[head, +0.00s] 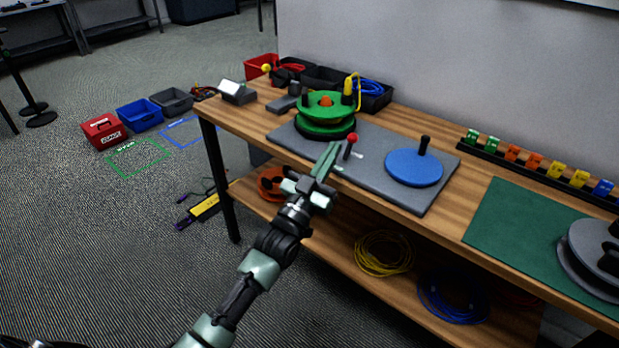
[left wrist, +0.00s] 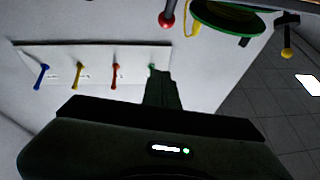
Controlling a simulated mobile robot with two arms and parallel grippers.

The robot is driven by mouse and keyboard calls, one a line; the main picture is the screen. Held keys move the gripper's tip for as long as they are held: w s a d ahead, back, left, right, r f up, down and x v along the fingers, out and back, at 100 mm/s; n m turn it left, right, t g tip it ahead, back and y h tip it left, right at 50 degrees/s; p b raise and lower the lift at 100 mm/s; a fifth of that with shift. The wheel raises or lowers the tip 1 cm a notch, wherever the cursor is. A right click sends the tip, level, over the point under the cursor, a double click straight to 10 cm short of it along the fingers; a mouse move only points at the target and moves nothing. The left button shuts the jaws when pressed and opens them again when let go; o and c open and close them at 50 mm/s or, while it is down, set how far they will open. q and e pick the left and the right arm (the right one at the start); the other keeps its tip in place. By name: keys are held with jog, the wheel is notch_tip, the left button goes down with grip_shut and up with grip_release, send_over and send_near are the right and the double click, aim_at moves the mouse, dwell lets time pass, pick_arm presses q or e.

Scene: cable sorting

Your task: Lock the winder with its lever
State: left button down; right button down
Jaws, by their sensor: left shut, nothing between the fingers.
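The winder has a green reel (head: 326,112) with an orange centre and dark posts, standing on a grey base plate (head: 390,150). A short lever with a red ball knob (head: 351,138) stands on the plate just in front of the reel. My left gripper (head: 328,158) is shut and empty, with its fingers just left of the lever, apparently apart from it. In the left wrist view, the red knob (left wrist: 167,19) and part of the green reel (left wrist: 228,16) show beyond the shut fingers (left wrist: 159,88). My right gripper is not in view.
A blue disc (head: 414,168) with a black handle sits on the plate's right part. A green mat (head: 520,225) and a grey reel (head: 588,262) lie further right. Coloured clips (head: 535,160) line the wall side. Bins and a yellow-blue cable (head: 367,88) are behind the winder.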

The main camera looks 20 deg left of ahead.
pick_arm(q)
jog(key=r+v, duration=0.1)
jog(key=v, duration=0.6)
jog(key=shift+s+a, duration=0.25)
jog(key=shift+s, duration=0.25)
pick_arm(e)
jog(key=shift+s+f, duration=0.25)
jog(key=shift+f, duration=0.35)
